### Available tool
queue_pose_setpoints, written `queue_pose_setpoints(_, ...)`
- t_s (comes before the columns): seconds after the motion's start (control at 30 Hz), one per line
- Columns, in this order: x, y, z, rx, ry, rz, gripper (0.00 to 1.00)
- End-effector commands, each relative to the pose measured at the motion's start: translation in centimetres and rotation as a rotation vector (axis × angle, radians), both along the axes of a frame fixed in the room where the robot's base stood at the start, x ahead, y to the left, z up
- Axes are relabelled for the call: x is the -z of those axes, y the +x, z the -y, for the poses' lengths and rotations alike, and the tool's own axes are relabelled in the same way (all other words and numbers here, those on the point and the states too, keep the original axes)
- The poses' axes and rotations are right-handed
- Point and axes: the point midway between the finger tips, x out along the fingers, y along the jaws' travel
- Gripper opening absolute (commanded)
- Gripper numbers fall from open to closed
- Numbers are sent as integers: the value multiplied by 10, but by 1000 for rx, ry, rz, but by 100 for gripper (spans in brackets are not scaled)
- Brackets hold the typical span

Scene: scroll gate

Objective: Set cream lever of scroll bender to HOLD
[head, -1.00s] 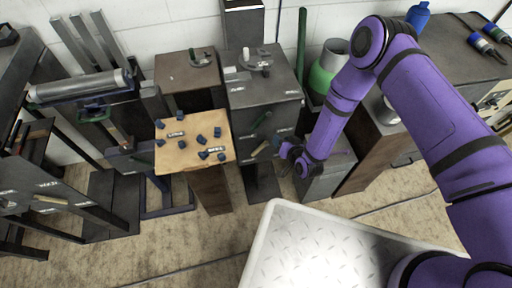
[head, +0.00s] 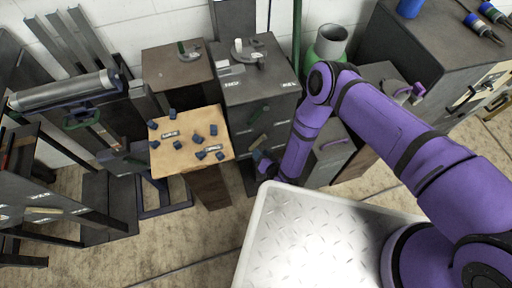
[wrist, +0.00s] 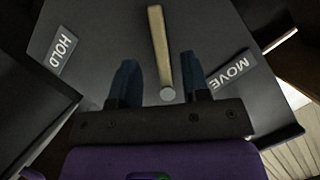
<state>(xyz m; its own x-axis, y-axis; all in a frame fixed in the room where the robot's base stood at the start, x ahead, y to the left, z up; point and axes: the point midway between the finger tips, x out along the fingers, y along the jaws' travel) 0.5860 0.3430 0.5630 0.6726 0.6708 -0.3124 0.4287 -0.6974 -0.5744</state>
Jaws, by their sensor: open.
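The scroll bender (head: 250,92) is a dark grey cabinet in the middle of the head view. In the wrist view the cream lever (wrist: 159,45) is a pale bar with a grey round end, tilted slightly, between a HOLD label (wrist: 64,48) at left and a MOVE label (wrist: 231,71) at right. My gripper (wrist: 160,80) is open, its dark blue fingers on either side of the lever's grey end, with gaps on both sides. In the head view my gripper (head: 262,164) is at the cabinet's lower front, partly hidden by my arm.
A wooden-topped stand (head: 190,147) with several small dark blue blocks is just left of the bender. A grey low cabinet (head: 328,150) and a green cylinder (head: 328,45) are to its right. Open floor (head: 190,235) lies in front.

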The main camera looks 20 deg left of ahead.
Motion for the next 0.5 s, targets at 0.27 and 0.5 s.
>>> queue_pose_setpoints(0.27,12,26,-26,0,1,1,43)
queue_pose_setpoints(0.5,15,33,-33,0,0,0,43)
